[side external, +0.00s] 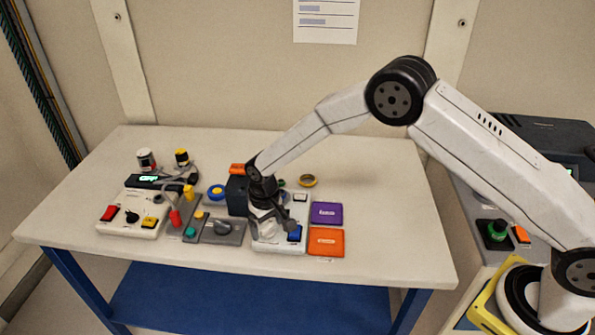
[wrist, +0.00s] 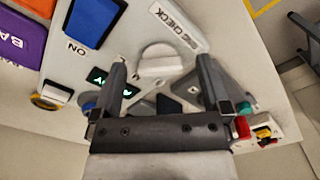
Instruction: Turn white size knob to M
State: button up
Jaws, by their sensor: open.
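The white size knob (wrist: 160,62) shows in the wrist view on a white control box, beside a label that seems to read "SIZE CHECK". My gripper (side external: 270,222) is over this white box (side external: 270,246) in the side view and largely hides the knob there. In the wrist view the open fingers stand on either side of the knob, with a gap to it on both sides. A green-lit display (wrist: 98,76) is partly covered by the left finger.
The table's right part (side external: 395,225) is clear.

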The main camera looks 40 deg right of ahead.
jog(key=c, duration=1.3)
jog(key=shift+n, duration=0.3)
jog(key=n, duration=0.3)
jog(key=shift+n, duration=2.1)
jog(key=o, duration=1.3)
jog(key=shift+r, duration=0.15)
